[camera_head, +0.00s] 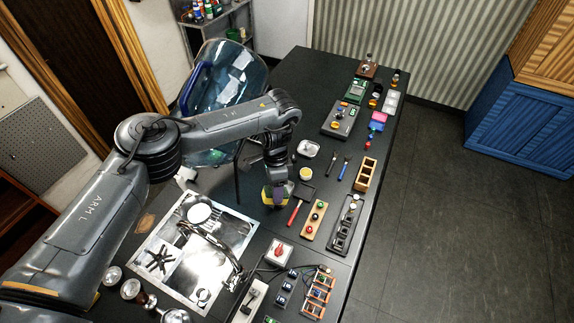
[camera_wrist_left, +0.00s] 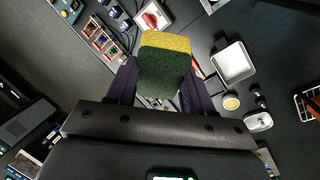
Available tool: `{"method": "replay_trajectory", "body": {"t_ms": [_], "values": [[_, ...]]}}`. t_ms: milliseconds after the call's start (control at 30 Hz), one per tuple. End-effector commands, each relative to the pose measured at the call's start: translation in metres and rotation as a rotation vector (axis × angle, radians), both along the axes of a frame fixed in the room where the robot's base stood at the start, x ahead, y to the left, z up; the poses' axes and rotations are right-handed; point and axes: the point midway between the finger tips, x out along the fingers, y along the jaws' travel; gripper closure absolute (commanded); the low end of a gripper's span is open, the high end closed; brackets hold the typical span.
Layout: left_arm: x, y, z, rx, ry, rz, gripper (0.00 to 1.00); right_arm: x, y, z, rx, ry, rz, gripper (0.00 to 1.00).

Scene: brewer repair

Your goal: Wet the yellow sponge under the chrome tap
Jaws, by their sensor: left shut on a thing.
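The yellow sponge (camera_wrist_left: 163,68) has a dark green side and sits between the purple fingers of my left gripper (camera_head: 277,196), which is shut on it. In the head view the sponge (camera_head: 268,193) hangs over the black bench, right of the sink. The chrome tap (camera_head: 222,250) arches over the steel sink (camera_head: 180,275), below and left of the gripper in the head view. The gripper is apart from the tap. My right gripper is in neither view.
A red-handled tool (camera_head: 294,212) and a wooden block with coloured knobs (camera_head: 314,220) lie right of the gripper. A red switch box (camera_head: 278,252) stands beside the tap. A large blue bottle (camera_head: 222,90) stands at the back left.

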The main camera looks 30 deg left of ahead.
Motion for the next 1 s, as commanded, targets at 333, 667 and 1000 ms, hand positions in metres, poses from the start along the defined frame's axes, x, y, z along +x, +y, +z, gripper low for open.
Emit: {"method": "replay_trajectory", "body": {"t_ms": [333,667,1000], "values": [[-0.067,0.041,-0.142,0.012,0.036,-0.374,0.73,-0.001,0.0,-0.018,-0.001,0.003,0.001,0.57],[-0.116,0.067,-0.207,0.028,0.048,-0.587,0.73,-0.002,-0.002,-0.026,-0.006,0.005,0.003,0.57],[-0.131,0.079,-0.221,0.033,0.048,-0.634,0.73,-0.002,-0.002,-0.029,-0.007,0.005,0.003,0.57]]}}
